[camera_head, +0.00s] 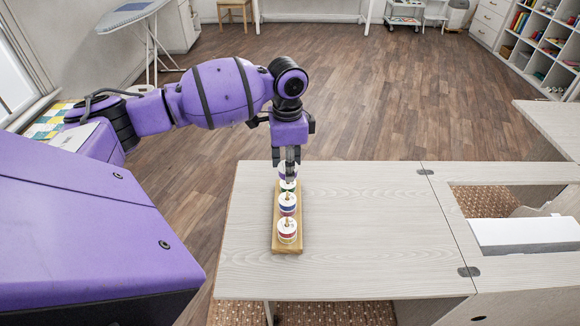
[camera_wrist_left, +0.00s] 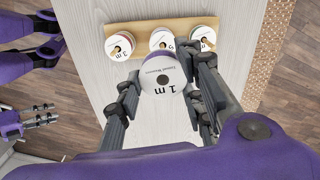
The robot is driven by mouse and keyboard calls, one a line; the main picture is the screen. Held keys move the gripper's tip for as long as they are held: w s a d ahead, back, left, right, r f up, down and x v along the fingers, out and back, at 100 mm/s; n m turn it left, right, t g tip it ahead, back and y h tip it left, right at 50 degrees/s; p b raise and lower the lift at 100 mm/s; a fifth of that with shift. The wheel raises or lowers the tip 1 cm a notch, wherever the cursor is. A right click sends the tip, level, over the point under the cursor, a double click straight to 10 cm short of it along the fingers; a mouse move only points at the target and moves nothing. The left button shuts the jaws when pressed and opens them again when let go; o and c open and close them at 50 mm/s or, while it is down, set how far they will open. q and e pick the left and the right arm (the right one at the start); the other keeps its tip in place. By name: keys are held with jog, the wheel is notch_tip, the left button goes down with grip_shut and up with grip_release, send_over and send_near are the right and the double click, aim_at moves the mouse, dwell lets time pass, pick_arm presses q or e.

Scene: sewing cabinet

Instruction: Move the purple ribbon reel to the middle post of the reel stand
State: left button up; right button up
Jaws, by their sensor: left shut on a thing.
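The reel stand (camera_head: 277,218) is a pale wooden base on the table, with reels on its posts. My left gripper (camera_head: 290,160) points down over the far end of the stand. It is shut on the purple ribbon reel (camera_wrist_left: 163,72), whose white face reads 1 m. In the head view the fingers partly hide this reel. Its exact height above the stand is unclear.
The pale wooden table (camera_head: 360,240) is clear to the right of the stand. An opening with a white block (camera_head: 520,232) lies further right. In the left wrist view, my right gripper (camera_wrist_left: 40,116) shows small at the left edge, clear of the stand.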

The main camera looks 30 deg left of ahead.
pick_arm(q)
jog(key=b, duration=0.3)
send_over(287, 193)
notch_tip(287, 193, down, 6)
jog(key=shift+r+m, duration=0.3)
jog(key=shift+r, duration=0.2)
jog(key=shift+w, duration=0.1)
jog(key=shift+f, duration=0.75)
pick_arm(e)
jog(key=shift+s+d+f, duration=0.1)
jog(key=shift+s+f, duration=0.25)
jog(key=shift+f, duration=0.35)
jog(key=shift+s+d+f, duration=0.1)
jog(key=shift+s+f, duration=0.25)
jog(key=shift+f, duration=0.3)
pick_arm(q)
jog(key=shift+f, duration=0.85)
pick_arm(e)
jog(key=shift+s+a+f+g, duration=0.1)
jog(key=shift+a+f+g, duration=0.1)
jog(key=shift+g, duration=0.1)
pick_arm(q)
jog(key=shift+f, duration=0.65)
pick_arm(e)
jog(key=shift+s+d+f, duration=0.2)
jog(key=shift+s+d, duration=0.05)
jog(key=shift+d, duration=0.05)
